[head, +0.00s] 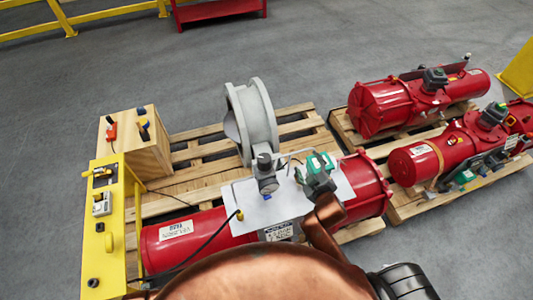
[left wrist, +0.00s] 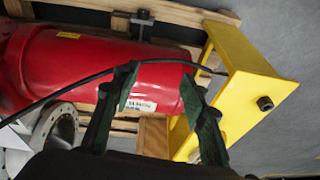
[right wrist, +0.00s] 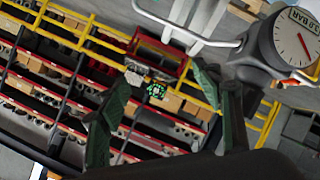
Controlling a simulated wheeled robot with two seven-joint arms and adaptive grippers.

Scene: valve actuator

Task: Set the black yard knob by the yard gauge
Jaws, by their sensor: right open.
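A grey gauge (head: 266,178) stands on the white sheet over the front red cylinder. Its white dial (right wrist: 298,36) with a red needle and BAR lettering shows at the upper right of the right wrist view. My right gripper (head: 318,163) is open and empty, just right of the gauge; its green fingers (right wrist: 168,78) are apart. Small black knobs sit on the yellow panel (head: 132,262) at left; one is low (head: 93,282). A black knob-like part (left wrist: 265,103) shows on yellow metal in the left wrist view. I cannot tell which is the yard knob. My left gripper (left wrist: 160,78) is open near the red cylinder.
The front red cylinder (head: 185,232) lies on a pallet (head: 205,185) with a grey flanged valve (head: 258,120) behind. A wooden box (head: 150,157) stands at left. More red actuators (head: 375,108) lie at right. A black cable (left wrist: 75,83) passes by my left fingers.

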